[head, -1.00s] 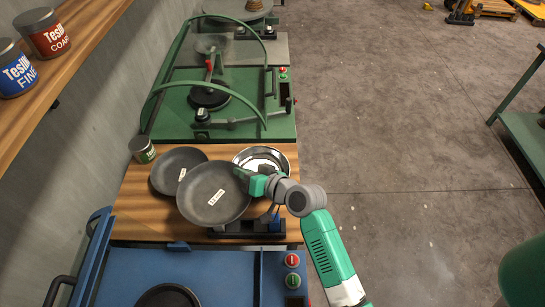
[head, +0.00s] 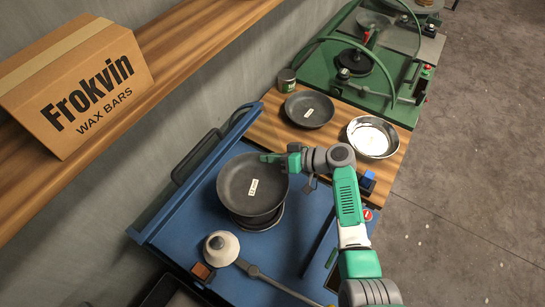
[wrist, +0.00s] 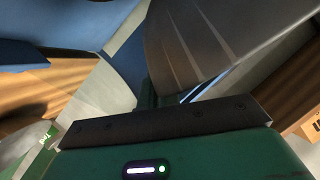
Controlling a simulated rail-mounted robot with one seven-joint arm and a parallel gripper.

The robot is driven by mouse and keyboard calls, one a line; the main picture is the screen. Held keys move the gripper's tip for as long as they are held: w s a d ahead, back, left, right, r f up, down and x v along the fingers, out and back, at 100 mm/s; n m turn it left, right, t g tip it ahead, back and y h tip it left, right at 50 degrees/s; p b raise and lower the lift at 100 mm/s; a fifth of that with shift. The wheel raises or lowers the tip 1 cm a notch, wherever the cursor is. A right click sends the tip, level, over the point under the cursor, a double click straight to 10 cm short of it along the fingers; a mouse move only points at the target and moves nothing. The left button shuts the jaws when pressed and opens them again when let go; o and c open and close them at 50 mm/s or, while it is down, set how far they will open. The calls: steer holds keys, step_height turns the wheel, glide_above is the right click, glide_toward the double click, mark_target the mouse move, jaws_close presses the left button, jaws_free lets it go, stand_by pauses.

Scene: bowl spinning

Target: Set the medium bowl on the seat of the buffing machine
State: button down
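A dark grey bowl (head: 250,200) with a white label is over the blue machine (head: 195,215). My gripper (head: 279,160) is shut on its far right rim. The bowl also fills the top of the wrist view (wrist: 215,40). The black round seat (head: 263,222) of the blue machine shows partly below the bowl's near edge. The bowl hides most of it, and I cannot tell whether they touch. A white buffing head (head: 221,248) on a grey arm is just in front of the seat, apart from the bowl.
A smaller dark bowl (head: 309,110), a shiny metal bowl (head: 372,138) and a tin (head: 287,80) stand on the wooden table (head: 283,135). A green machine (head: 388,80) is behind it. A wooden shelf (head: 185,62) with a cardboard box (head: 80,85) overhangs at upper left.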

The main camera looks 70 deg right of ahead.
step_height(320, 180, down, 9)
steer(key=b, duration=0.7)
steer(key=shift+f+b, duration=0.15)
steer(key=shift+b, duration=0.25)
steer(key=c, duration=1.5)
jaws_free()
steer(key=shift+c, duration=0.2)
steer(key=v, duration=0.8)
steer(key=shift+w+d, duration=0.1)
